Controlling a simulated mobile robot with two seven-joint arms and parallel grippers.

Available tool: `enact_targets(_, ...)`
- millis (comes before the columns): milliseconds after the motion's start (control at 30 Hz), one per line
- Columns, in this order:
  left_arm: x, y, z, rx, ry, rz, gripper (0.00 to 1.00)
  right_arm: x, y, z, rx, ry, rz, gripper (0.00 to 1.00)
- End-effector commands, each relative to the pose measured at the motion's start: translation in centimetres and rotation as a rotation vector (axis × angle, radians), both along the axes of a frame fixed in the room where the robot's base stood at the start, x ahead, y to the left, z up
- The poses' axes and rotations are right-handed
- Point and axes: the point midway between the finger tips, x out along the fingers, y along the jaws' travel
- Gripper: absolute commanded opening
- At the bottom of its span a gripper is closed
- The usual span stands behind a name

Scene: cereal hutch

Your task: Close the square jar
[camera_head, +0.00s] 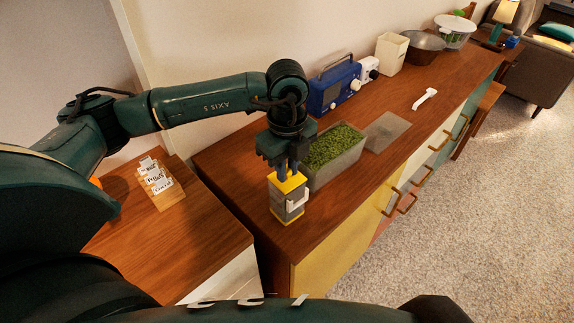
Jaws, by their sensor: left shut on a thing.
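My left gripper (288,172) points down at the near left end of the wooden counter and is shut on the top of a small square yellow-and-grey container (287,204). This container has yellow top and bottom parts, a grey middle and a white clasp or handle on its right side. It looks upright on the counter; the fingers partly hide its top. Just behind it stands an open grey rectangular tub (340,164) filled with green bits. A flat grey translucent panel (388,132) lies beside the tub. I cannot tell for sure which container is the square jar. My right gripper is not in view.
A blue radio-like box (334,88), a cream square bin (391,53), a dark bowl (424,46) and a lidded clear bowl (456,30) stand farther back. A white tool (425,98) lies on the counter. A small labelled card holder (155,184) stands on the left cabinet.

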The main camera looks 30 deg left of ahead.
Motion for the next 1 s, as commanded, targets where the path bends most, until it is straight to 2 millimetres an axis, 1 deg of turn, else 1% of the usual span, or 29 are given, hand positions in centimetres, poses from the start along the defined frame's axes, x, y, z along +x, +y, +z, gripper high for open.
enact_targets(133, 0.01, -0.01, -0.32, 0.000, 0.000, 0.000, 0.00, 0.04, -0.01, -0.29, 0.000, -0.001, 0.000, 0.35)
enact_targets(600, 0.01, -0.01, -0.30, 0.000, 0.000, 0.000, 0.00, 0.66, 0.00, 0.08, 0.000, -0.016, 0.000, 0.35)
enact_targets(1000, 0.01, -0.01, -0.27, 0.000, 0.000, 0.000, 0.00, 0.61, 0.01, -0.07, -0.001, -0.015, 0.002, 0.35)
